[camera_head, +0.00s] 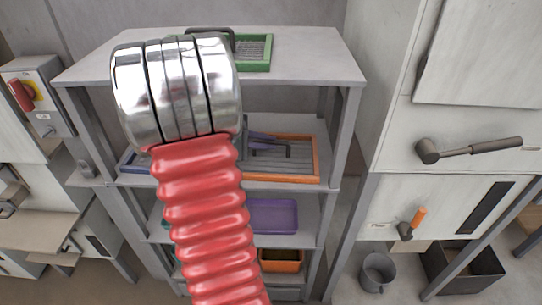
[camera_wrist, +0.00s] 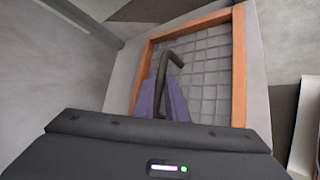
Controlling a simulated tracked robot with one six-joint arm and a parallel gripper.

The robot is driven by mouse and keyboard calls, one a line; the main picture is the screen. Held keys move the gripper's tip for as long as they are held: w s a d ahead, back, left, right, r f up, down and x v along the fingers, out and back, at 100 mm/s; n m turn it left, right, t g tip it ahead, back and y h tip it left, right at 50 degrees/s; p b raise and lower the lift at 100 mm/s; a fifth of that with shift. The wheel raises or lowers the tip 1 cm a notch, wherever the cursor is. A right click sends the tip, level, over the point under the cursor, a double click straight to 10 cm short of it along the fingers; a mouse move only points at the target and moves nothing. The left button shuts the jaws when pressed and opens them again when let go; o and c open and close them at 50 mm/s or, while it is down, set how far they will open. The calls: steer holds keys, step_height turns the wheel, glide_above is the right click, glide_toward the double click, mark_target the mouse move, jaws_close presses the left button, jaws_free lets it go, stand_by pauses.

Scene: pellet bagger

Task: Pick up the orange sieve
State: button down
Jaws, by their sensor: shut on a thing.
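The orange sieve (camera_head: 318,158) is a flat rectangular frame with a grey mesh and a dark bent handle. It is at the second level of the grey rack, partly hidden by my red and chrome arm. I cannot tell whether it touches the shelf. In the wrist view the orange sieve (camera_wrist: 238,70) shows its rim and mesh beyond my fingers. My gripper (camera_wrist: 168,88) has purple fingers closed on its dark handle (camera_wrist: 172,57). In the head view my gripper (camera_head: 263,138) shows only as a bit of purple beside the handle.
A green sieve (camera_head: 268,52) lies on the rack's top board (camera_head: 320,62), above the orange one. A blue-edged tray (camera_head: 132,165) is at the left of the same shelf. Below are a purple tray (camera_head: 275,215) and an orange bin (camera_head: 281,261). Rack posts stand at both sides.

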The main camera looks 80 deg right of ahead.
mark_target(267, 154)
steer(key=shift+a+f, duration=0.1)
stand_by(0.3)
steer(key=shift+r, duration=0.6)
step_height(267, 154, up, 3)
steer(key=shift+f, duration=0.15)
steer(key=s+a, duration=0.2)
steer(key=a, duration=0.6)
steer(key=s+a, duration=0.2)
steer(key=a, duration=0.7)
steer(key=shift+a, duration=0.2)
steer(key=shift+f, duration=0.1)
